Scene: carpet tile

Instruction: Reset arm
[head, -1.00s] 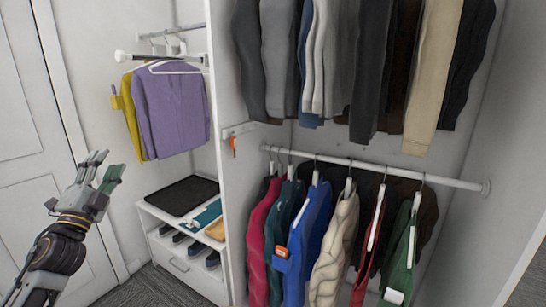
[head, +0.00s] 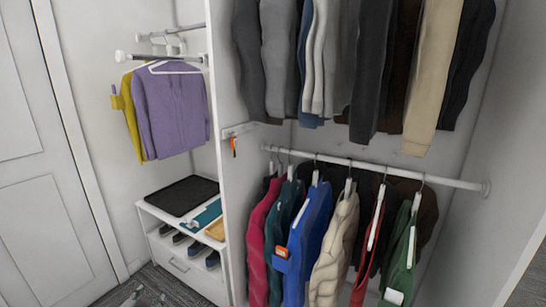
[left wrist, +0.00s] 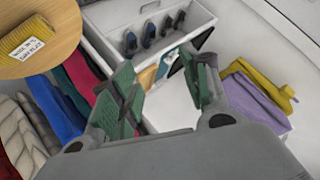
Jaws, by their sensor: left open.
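My left gripper shows at the bottom edge of the head view (head: 146,297), low and mostly cut off by the frame. In the left wrist view its two green-padded fingers (left wrist: 160,92) are spread apart with nothing between them. It is clear of the hanging clothes and the shelf unit. My right gripper is in neither view.
A wardrobe holds a lower rail (head: 385,170) with several coats and an upper row of clothes. A purple garment (head: 170,110) hangs at left above a white shelf unit (head: 160,236) with shoes. The wrist view shows a round wooden top (left wrist: 62,58) with a yellow item (left wrist: 30,38).

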